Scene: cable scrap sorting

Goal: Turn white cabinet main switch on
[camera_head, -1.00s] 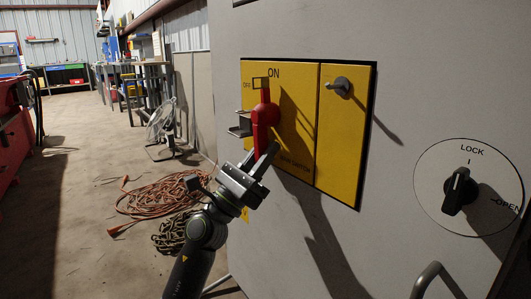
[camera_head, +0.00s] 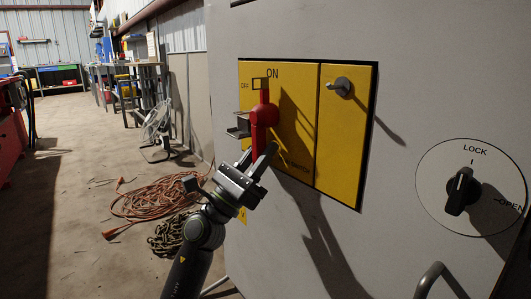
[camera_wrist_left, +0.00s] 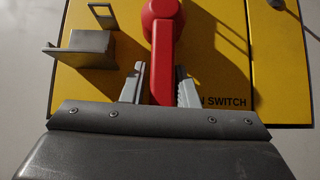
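The main switch has a red handle (camera_head: 265,115) on a yellow panel (camera_head: 301,152) of the white cabinet (camera_head: 420,80). Its thick lower part hangs down, and a narrower red part extends upward below the "ON" label; "OFF" is at the upper left. My left gripper (camera_head: 257,160) is at the handle's lower end. In the left wrist view, the red handle (camera_wrist_left: 163,60) reaches down between the two fingers of my left gripper (camera_wrist_left: 160,92). The fingers are apart, one on each side, with a narrow gap at least on the right. Contact on the left is unclear. My right gripper is not in view.
A grey metal bracket (camera_head: 238,126) juts out left of the handle. A small grey knob (camera_head: 340,87) is on the panel's right part. A black lock knob (camera_head: 461,191) and a grey bar handle (camera_head: 428,280) are farther right. Orange cable (camera_head: 150,198) lies on the floor.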

